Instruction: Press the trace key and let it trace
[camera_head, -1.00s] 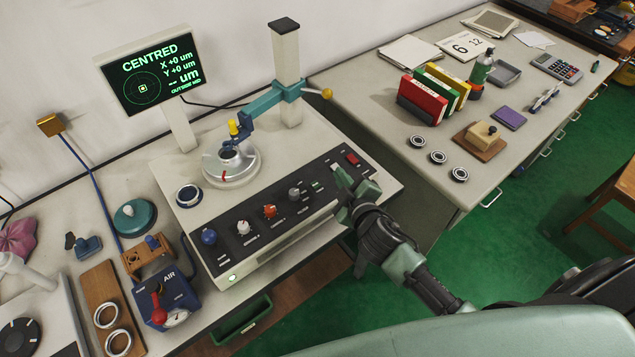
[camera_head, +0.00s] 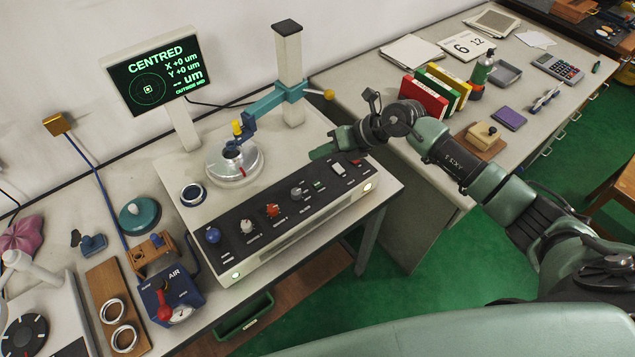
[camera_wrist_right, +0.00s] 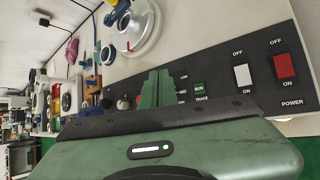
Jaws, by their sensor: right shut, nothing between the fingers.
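The trace key (camera_wrist_right: 199,89) is a small green key marked RUN on the dark control panel (camera_wrist_right: 222,70). In the head view the trace key (camera_head: 318,184) is a small spot right of the grey knob. My right gripper (camera_head: 322,152) is shut and empty, above the panel's back edge. In the wrist view its fingertips (camera_wrist_right: 157,88) appear just left of the key; I cannot tell the gap. A ring sits on the round turntable (camera_head: 236,170) under the blue probe arm (camera_head: 247,128). The screen (camera_head: 152,73) reads CENTRED, X +0, Y +0, dashes and OUTSIDE MID. My left gripper is out of view.
A white switch (camera_wrist_right: 242,75) and a red power switch (camera_wrist_right: 285,66) are right of the key. Coloured knobs (camera_head: 272,210) line the panel's left. The teal gauge arm and its column (camera_head: 289,60) stand behind. Binders (camera_head: 423,97) stand on the right table.

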